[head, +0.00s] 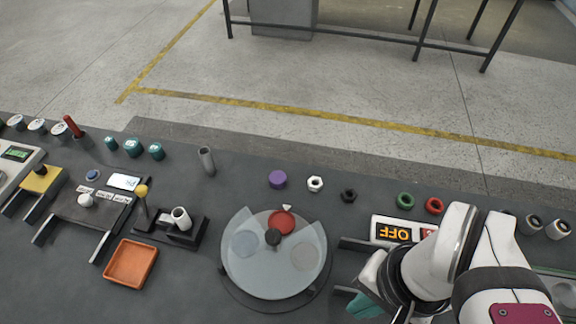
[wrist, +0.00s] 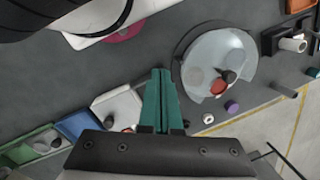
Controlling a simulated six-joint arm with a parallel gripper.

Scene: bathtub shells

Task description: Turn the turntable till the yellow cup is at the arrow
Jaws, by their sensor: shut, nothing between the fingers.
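The turntable (head: 268,278) is a pale, glassy disc on a dark round base, with a dark knob (head: 273,237) on it. It also shows in the wrist view (wrist: 211,48). A red round thing (head: 281,222) on the disc lies beside the small white arrow (head: 287,207) at the far rim. A bluish-grey round (head: 245,244) is at the left and a greyish one (head: 305,256) at the right. I cannot make out a yellow cup. My gripper (wrist: 160,72) has teal fingers, shut and empty, apart from the turntable, to its right in the head view.
An orange tray (head: 131,263) and a black stand with a white tube (head: 181,218) are left of the turntable. A purple cylinder (head: 277,179) and several nuts or rings lie behind it. A box reading OFF (head: 394,232) stands near my arm. Bare table lies between gripper and turntable.

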